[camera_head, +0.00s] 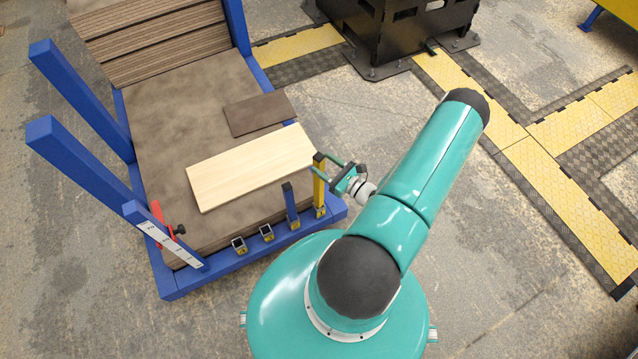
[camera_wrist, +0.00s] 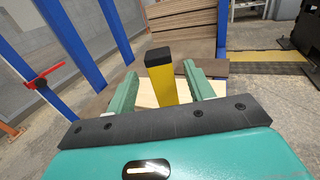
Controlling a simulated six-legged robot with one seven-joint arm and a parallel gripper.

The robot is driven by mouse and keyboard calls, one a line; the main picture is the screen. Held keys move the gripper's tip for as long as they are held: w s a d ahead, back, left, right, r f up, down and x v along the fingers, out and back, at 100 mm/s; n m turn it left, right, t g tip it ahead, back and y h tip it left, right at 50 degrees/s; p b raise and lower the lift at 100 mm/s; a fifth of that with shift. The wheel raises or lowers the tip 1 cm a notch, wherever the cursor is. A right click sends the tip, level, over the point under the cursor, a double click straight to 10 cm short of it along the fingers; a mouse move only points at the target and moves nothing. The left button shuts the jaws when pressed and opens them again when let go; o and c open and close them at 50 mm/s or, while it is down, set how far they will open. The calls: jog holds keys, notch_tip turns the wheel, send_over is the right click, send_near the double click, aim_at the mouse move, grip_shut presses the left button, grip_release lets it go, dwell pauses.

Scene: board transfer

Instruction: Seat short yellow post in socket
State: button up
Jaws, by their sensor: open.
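The yellow post (camera_head: 319,187) has a black cap and stands upright at the right end of the blue frame's front rail. Its foot meets a small yellow-marked socket (camera_head: 320,212); how deep it sits is unclear. My gripper (camera_head: 321,165) is open at the post's upper part. In the wrist view, the yellow post (camera_wrist: 164,82) rises between the two green fingers of my gripper (camera_wrist: 161,72), with visible gaps on both sides. Two open sockets, the left one (camera_head: 239,245) and the middle one (camera_head: 267,233), are on the same rail.
A pale board (camera_head: 250,165) and a small brown board (camera_head: 260,114) lie on the stack behind. Tall blue uprights (camera_head: 82,164) and a red clamp (camera_head: 162,219) stand left.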

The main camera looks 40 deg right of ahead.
aim_at(314, 157)
jog(key=w, duration=0.5)
jog(key=shift+a, duration=0.15)
jog(key=shift+r, duration=0.1)
grip_shut()
